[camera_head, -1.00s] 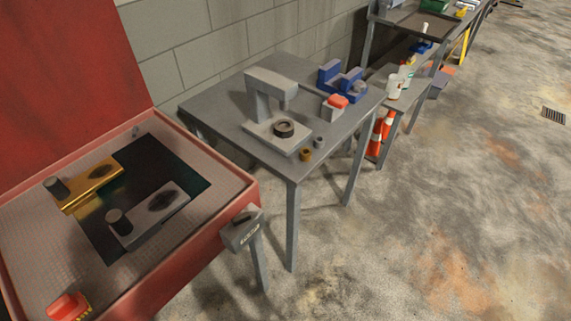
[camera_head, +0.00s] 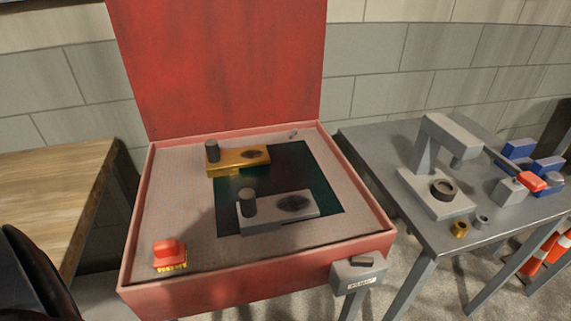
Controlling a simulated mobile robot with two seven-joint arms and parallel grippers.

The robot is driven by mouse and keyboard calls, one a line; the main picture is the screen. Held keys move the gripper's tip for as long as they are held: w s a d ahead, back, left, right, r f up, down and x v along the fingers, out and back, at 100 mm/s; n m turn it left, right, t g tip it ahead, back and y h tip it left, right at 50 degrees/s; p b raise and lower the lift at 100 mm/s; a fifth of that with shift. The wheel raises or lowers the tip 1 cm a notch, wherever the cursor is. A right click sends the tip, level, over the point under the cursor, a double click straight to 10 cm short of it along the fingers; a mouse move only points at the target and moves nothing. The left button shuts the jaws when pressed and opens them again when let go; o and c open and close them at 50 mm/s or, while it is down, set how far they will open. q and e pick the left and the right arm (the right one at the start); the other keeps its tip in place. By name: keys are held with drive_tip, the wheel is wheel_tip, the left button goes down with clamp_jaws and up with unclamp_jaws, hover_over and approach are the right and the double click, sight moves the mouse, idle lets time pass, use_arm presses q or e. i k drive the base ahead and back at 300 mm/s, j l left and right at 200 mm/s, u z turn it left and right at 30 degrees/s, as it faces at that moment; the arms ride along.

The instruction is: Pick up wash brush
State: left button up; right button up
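The wash brush (camera_head: 170,255), with a red back and yellow bristles, lies at the front left corner of the red parts washer (camera_head: 262,284), on its light perforated deck. It sits apart from the metal parts there. Neither of my grippers shows in the head view. A dark shape at the lower left edge may be part of my arm; no fingers are visible on it.
A gold part (camera_head: 236,160) and a grey part (camera_head: 285,208) lie by the washer's dark basin. The red lid (camera_head: 220,65) stands open behind. A wooden table (camera_head: 45,190) is at left. A grey table (camera_head: 390,150) at right bears a press (camera_head: 440,150) and blue vises.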

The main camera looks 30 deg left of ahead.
sight(169, 252)
drive_tip(key=j+u, duration=0.1)
drive_tip(key=u, duration=0.6)
drive_tip(key=i+j+u, duration=0.1)
drive_tip(key=u, duration=0.25)
